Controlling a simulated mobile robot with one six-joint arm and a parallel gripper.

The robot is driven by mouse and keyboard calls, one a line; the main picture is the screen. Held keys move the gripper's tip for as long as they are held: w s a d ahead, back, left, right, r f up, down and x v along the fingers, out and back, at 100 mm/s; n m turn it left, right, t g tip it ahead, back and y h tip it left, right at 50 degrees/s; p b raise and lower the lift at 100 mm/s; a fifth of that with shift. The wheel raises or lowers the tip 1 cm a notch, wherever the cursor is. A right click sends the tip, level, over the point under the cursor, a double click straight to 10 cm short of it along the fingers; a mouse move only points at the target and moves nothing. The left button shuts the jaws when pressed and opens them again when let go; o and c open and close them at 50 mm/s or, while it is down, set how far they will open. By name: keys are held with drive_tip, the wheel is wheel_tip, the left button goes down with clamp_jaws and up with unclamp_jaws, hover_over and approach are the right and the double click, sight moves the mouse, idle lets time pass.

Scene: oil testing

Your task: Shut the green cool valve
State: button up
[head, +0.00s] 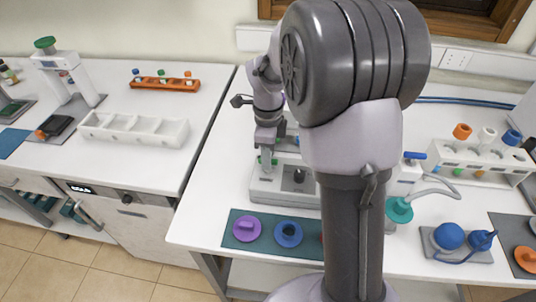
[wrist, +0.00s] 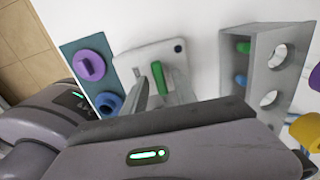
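My gripper (head: 267,148) points down over the left part of a white machine (head: 262,190) on the right table. In the wrist view, an upright green handle (wrist: 158,79) stands on the machine's pale plate (wrist: 128,62), right by a grey finger (wrist: 136,94) of my gripper. Much of the gripper's tip is hidden by its own body, so I cannot tell how wide the fingers are or whether they touch the handle.
A teal mat (head: 231,240) with a purple lid (head: 247,228) and a blue lid (head: 288,234) lies in front of the machine. A rack with capped bottles (head: 462,158) stands at the right. My arm hides the machine's middle.

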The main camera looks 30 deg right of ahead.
wheel_tip(320, 180, up, 18)
drive_tip(key=p, duration=0.6)
drive_tip(key=shift+f, duration=0.25)
